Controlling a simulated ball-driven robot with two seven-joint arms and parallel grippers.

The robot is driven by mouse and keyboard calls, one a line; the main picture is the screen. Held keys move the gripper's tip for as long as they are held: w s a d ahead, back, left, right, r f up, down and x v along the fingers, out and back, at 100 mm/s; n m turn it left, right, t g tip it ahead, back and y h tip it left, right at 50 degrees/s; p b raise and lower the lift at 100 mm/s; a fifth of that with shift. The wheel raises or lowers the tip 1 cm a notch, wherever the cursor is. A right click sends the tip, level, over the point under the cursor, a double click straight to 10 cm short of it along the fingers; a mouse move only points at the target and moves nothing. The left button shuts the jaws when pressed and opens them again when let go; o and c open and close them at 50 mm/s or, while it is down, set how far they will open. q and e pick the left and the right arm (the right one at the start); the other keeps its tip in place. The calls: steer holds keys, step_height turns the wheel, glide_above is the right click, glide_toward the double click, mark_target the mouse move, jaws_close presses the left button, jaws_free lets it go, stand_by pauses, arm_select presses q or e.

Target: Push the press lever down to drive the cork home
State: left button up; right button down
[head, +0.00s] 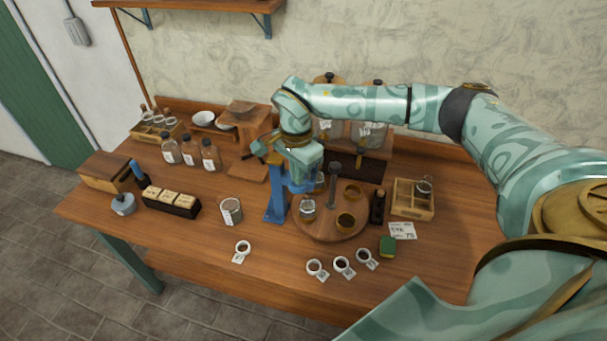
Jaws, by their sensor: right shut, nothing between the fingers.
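The blue press (275,197) stands on the table left of the round wooden board (330,230). Its blue head reaches right, over a small glass jar (307,209) at the board's left edge. My right gripper (303,168) is shut and empty, pointing down over the top of the press. The gripper and hand cover the upper press, so I cannot make out the lever clearly or tell whether the fingers touch it. The cork is too small or hidden to see. My left gripper is out of view.
Brown bottles (190,152) and a dark block with pale tiles (171,201) stand at left. A glass jar (231,210) stands left of the press. A wooden crate (412,198) and green sponge (387,245) lie right. Several small labelled cups line the front.

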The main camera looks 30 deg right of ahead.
steer(key=shift+f, duration=0.85)
steer(key=shift+s+a+r, duration=0.1)
steer(key=shift+f, duration=0.7)
steer(key=shift+r, duration=0.1)
